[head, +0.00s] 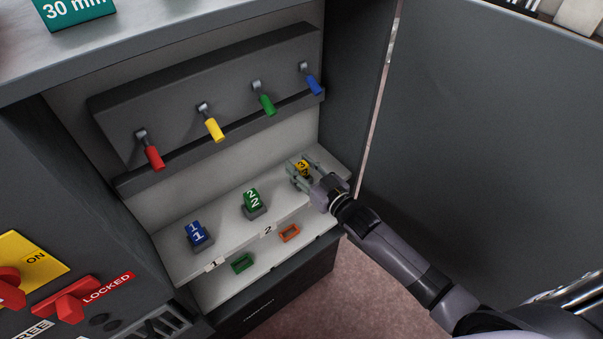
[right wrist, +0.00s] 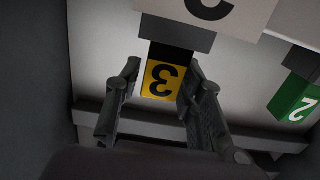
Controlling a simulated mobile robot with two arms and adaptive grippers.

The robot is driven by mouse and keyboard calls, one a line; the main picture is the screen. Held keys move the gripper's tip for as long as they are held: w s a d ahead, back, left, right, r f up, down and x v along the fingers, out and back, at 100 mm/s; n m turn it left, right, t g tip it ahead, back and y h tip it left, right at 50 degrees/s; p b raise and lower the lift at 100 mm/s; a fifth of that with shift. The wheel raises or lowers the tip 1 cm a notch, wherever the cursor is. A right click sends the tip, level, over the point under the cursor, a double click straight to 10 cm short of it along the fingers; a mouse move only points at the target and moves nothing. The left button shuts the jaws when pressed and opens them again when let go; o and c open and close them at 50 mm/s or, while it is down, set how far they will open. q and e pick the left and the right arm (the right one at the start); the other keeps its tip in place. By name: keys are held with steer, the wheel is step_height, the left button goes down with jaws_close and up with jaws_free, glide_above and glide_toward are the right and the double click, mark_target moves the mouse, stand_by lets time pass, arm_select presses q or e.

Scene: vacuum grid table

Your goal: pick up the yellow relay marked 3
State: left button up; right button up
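The yellow relay marked 3 (head: 303,167) sits at the right end of the white shelf, partly hidden by my right gripper. In the right wrist view the relay (right wrist: 161,79) shows its yellow face with a black 3, between the two fingers. My right gripper (head: 303,172) is at the relay, its fingers on either side. In the right wrist view the right gripper (right wrist: 158,88) is open; a gap shows on the left of the relay, and the right finger is close to its edge. I cannot tell if that finger touches. My left gripper is not in view.
A green relay marked 2 (head: 253,200) and a blue relay marked 1 (head: 197,235) stand on the same shelf (head: 222,228). Colored levers hang above on a grey panel (head: 180,100). The open cabinet door (head: 490,130) is at right. A red LOCKED handle (head: 85,298) is at lower left.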

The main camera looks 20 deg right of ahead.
jaws_close()
stand_by(0.3)
